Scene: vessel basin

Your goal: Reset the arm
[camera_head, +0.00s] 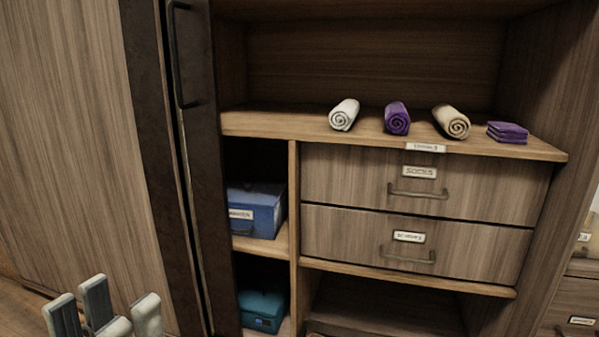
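My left gripper (103,300) shows at the bottom left corner. Its pale grey fingers point up and stand apart, with nothing seen between them. It is in front of the wood-panelled wardrobe side (75,140), left of the dark door, and touches nothing that I can see. Its arm is below the picture edge. My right gripper is not in view.
A wooden shelf (270,125) holds three rolled towels, white (344,114), purple (397,118) and beige (451,121), and folded purple cloths (507,132). Two shut drawers (335,180) are below. A blue box (262,210) and a teal box (262,311) sit left, beside a dark door (185,190).

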